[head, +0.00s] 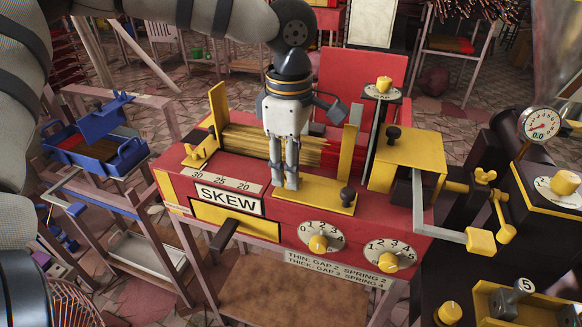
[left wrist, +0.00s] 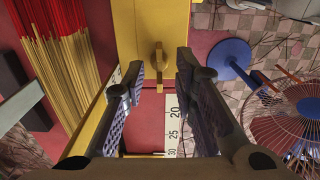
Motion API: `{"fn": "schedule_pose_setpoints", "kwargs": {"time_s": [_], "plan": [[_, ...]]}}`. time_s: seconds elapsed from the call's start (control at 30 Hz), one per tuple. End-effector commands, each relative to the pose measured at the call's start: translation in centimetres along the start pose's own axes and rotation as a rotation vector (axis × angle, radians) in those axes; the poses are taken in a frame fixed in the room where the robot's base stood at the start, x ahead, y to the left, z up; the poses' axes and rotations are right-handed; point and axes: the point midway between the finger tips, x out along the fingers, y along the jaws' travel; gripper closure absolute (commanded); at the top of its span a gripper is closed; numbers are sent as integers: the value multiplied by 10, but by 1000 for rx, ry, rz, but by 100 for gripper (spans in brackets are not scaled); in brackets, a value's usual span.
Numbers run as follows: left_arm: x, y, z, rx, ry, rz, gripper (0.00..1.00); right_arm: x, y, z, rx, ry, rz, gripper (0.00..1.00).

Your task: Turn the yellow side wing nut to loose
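A yellow wing nut (left wrist: 158,65) stands on a yellow plate (left wrist: 150,20) in the left wrist view, its wing roughly in line with the gap between my fingers. My left gripper (left wrist: 160,78) is open, one finger on each side of the wing nut, with visible gaps. In the head view the left gripper (head: 285,184) points down over the yellow plate (head: 320,197) on the red extruder, and its fingers hide that wing nut. Another yellow wing nut (head: 201,152) is on the extruder's left end, clear of the gripper. My right gripper is not in view.
Incense sticks (head: 240,143) lie behind the fingers, beside an upright yellow bar (head: 347,152). A black knob (head: 347,195) stands right of the fingers. The SKEW label (head: 228,200) and numbered dials (head: 318,243) are on the front. A blue tray (head: 95,150) is at left.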

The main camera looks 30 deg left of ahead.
Motion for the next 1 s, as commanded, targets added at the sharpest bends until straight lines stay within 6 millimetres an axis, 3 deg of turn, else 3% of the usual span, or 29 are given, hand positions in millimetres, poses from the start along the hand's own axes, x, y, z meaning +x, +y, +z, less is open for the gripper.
{"fn": "schedule_pose_setpoints", "kwargs": {"time_s": [0.33, 0.43, 0.47, 1.0], "plan": [[7, 0, 0, 0, -1, 3, 74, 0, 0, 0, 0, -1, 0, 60], [7, 0, 0, 0, -1, 3, 97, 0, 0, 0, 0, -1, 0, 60], [7, 0, 0, 0, -1, 3, 100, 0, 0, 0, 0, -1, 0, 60], [5, 0, 0, -91, 0, 5, 100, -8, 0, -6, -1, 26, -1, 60]]}}
